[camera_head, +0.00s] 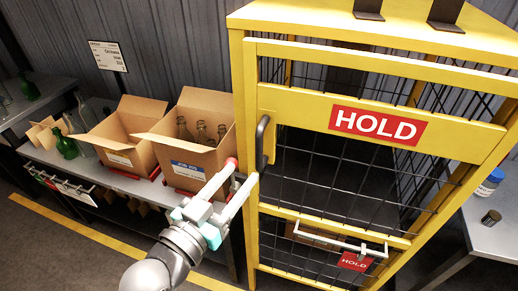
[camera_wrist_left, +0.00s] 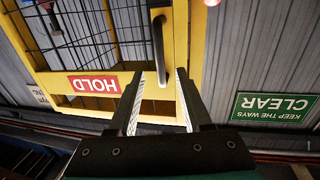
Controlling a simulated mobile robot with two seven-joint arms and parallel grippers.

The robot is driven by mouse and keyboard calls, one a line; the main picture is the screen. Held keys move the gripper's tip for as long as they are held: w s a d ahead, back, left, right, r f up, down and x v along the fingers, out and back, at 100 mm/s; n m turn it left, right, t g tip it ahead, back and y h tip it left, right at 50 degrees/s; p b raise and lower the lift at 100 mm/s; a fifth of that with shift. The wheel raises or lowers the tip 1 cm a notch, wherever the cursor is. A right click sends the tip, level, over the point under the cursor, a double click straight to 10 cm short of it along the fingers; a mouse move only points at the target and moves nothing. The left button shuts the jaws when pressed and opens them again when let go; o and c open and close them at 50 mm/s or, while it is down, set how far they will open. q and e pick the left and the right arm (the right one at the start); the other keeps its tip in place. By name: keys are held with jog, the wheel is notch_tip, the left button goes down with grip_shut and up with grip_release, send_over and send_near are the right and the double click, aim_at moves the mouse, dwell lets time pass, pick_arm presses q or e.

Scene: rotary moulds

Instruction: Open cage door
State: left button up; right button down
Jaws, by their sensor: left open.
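The yellow cage door (camera_head: 285,101) with black wire mesh and a red HOLD sign (camera_head: 377,124) looks shut in its frame. In the left wrist view the lower end of the handle (camera_wrist_left: 159,45) shows between the two fingers of my gripper (camera_wrist_left: 160,72). I cannot tell whether a finger touches it. My right gripper is out of view.
Left of the cage, a bench (camera_head: 122,184) carries cardboard boxes (camera_head: 203,112) with bottles and green glass (camera_head: 66,145). A lower drawer (camera_head: 335,240) with a pale bar handle sits under the door. At right, a table (camera_head: 492,232) holds a jar (camera_head: 490,181).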

aim_at(257, 154)
pick_arm(q)
jog(key=x, duration=0.8)
jog(key=shift+w+d, duration=0.15)
jog(key=shift+w, duration=0.1)
grip_shut()
dwell(1.1)
